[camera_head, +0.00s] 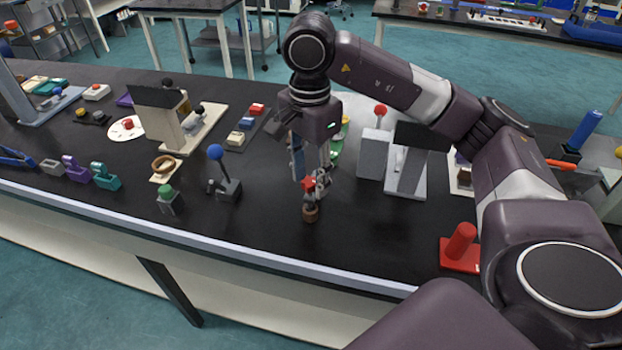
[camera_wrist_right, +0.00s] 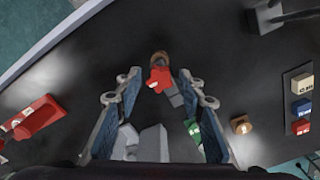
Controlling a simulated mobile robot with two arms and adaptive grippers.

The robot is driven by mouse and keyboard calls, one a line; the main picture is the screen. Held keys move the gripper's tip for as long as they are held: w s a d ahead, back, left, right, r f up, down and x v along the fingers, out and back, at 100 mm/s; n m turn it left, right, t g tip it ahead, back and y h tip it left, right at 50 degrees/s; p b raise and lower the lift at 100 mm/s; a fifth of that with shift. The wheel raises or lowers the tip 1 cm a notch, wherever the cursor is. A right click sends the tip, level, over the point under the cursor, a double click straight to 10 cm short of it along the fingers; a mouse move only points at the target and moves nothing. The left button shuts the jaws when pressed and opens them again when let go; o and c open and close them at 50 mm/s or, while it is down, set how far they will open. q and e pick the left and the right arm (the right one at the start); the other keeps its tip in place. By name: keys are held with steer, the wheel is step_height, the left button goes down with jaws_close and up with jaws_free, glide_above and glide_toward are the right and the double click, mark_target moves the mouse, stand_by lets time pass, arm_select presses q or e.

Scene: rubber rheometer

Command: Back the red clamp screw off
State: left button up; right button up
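The red clamp screw (camera_head: 309,184) is a small red part on top of a dark fixture with a round brown foot (camera_head: 311,212), near the middle of the black bench. The red part also shows in the right wrist view (camera_wrist_right: 160,77), with a grey piece beside it and the brown foot behind. My right gripper (camera_head: 311,178) points down over it. In the right wrist view, its two blue-grey fingers (camera_wrist_right: 160,82) stand wide apart with the red part between their tips. I see no contact between fingers and red part. My left gripper is in neither view.
A blue-ball lever (camera_head: 216,152) and a green-topped block (camera_head: 166,196) stand left of the fixture. A red cylinder on a red base (camera_head: 461,245) is right, near my forearm. Grey blocks (camera_head: 373,153) stand behind right. The bench front by the fixture is clear.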

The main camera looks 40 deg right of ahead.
steer(key=m, duration=0.8)
steer(key=shift+m, duration=0.3)
steer(key=m, duration=0.4)
steer(key=shift+m+p, duration=0.3)
steer(key=shift+p, duration=0.1)
steer(key=m, duration=0.4)
steer(key=shift+m+p, duration=0.3)
